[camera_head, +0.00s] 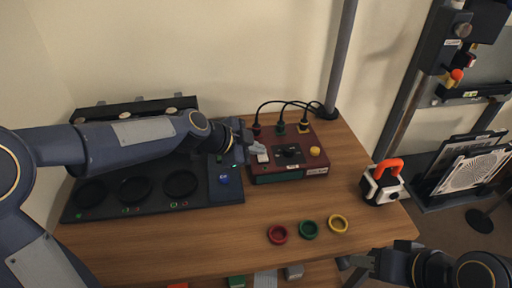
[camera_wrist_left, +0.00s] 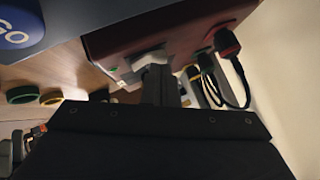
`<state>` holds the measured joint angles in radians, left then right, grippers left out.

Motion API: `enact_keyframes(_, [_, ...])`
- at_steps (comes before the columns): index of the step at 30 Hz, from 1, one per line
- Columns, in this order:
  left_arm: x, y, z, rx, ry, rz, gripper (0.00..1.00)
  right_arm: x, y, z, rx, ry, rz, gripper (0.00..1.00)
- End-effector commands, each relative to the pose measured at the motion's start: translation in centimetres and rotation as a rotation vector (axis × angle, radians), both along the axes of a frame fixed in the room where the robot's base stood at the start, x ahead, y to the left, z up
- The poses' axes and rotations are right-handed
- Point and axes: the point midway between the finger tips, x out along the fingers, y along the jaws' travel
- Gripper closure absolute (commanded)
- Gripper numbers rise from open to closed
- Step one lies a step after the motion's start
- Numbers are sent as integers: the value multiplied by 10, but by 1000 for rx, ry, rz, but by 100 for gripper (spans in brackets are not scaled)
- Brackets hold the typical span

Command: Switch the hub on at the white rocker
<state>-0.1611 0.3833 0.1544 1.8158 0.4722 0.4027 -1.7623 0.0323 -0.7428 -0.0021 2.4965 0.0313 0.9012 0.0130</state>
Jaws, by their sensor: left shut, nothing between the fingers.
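The hub (camera_head: 308,164) is a dark red box on the wooden table, with a dark knob and a yellow button on top. Its white rocker (camera_head: 263,158) is on the left part of the top. My left gripper (camera_head: 257,149) is shut and empty, with its tips right at the rocker's far side. In the left wrist view the finger tips (camera_wrist_left: 158,72) overlap a pale piece on the hub (camera_wrist_left: 120,28); I cannot tell whether they touch it. My right gripper (camera_head: 352,263) is at the bottom right, away from the hub; its jaw opening is unclear.
Black cables rise from plugs (camera_head: 281,129) behind the rocker. A dark panel with round wells (camera_head: 135,188) and a blue button (camera_head: 224,180) lies left of the hub. Red, green and yellow rings (camera_head: 308,229) lie in front.

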Motion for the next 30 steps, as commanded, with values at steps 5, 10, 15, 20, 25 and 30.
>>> enact_keyframes(5, [4, 1, -4, -10, 54, 1, 100, 0, 0, 0, 0, 0, 0, 64])
enact_keyframes(10, [3, 1, -5, -10, 54, 1, 100, 0, 0, -1, 0, 0, 0, 64])
enact_keyframes(15, [-2, 0, -6, -10, 54, 1, 100, 0, 0, -5, 0, 0, 0, 64])
enact_keyframes(20, [-10, -2, -6, -10, 54, -1, 100, 0, 0, -10, 0, 0, 0, 64])
enact_keyframes(25, [-14, -3, -6, -9, 58, -3, 100, 0, 0, -11, 0, 0, 0, 64])
enact_keyframes(30, [-15, -4, -7, -9, 62, -6, 100, 0, 0, -10, 0, 0, 0, 64])
